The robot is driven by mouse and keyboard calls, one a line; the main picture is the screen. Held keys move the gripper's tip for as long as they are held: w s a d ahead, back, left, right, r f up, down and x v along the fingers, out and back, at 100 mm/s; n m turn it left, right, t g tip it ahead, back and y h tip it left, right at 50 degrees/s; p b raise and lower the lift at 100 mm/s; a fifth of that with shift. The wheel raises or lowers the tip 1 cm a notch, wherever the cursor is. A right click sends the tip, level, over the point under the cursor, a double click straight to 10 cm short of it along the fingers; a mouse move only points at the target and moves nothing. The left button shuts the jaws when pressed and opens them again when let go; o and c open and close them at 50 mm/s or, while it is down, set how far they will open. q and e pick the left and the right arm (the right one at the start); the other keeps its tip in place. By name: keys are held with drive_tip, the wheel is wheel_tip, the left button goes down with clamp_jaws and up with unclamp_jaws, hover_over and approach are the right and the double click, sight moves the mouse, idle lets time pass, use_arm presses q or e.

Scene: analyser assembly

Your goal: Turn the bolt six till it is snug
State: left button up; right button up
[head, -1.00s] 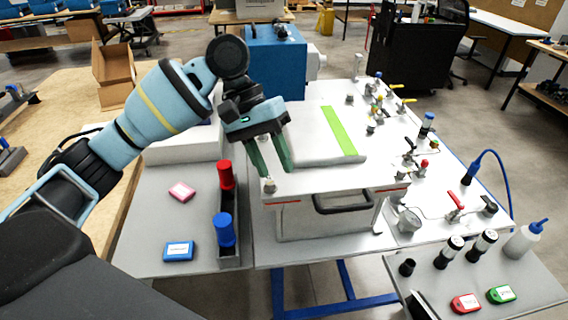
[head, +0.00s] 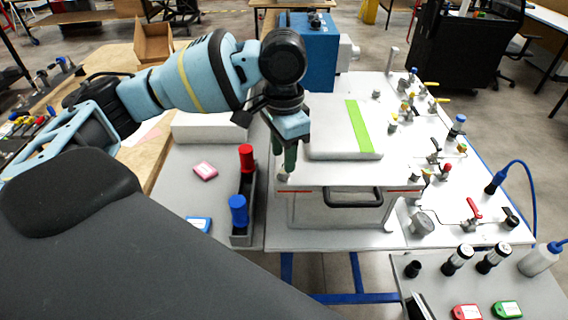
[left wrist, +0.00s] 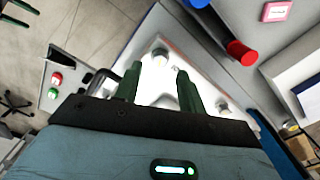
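A pale bolt (head: 283,177) stands at the front left corner of the white plate of the analyser (head: 330,207). No number can be read on it. My left gripper (head: 284,164) points down right over this corner, its green fingers close to the bolt. In the left wrist view the two fingers (left wrist: 158,72) stand apart, and a bolt head (left wrist: 160,57) shows in line with the gap between them. I cannot tell whether a finger touches it. Another pale round fitting (left wrist: 222,104) shows to the right there. My right gripper is out of view.
Red (head: 246,157) and blue (head: 238,210) cylinders stand in a grey holder just left of the analyser. A raised white cover with a green stripe (head: 359,126) lies behind the bolt. Valves and fittings (head: 421,223) crowd the right side. A black handle (head: 354,196) sticks out in front.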

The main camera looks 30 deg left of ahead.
sight(284, 173)
use_arm(q)
drive_tip(key=shift+f, duration=1.9)
drive_tip(key=shift+c, duration=0.4)
clamp_jaws()
drive_tip(key=shift+m, duration=0.3)
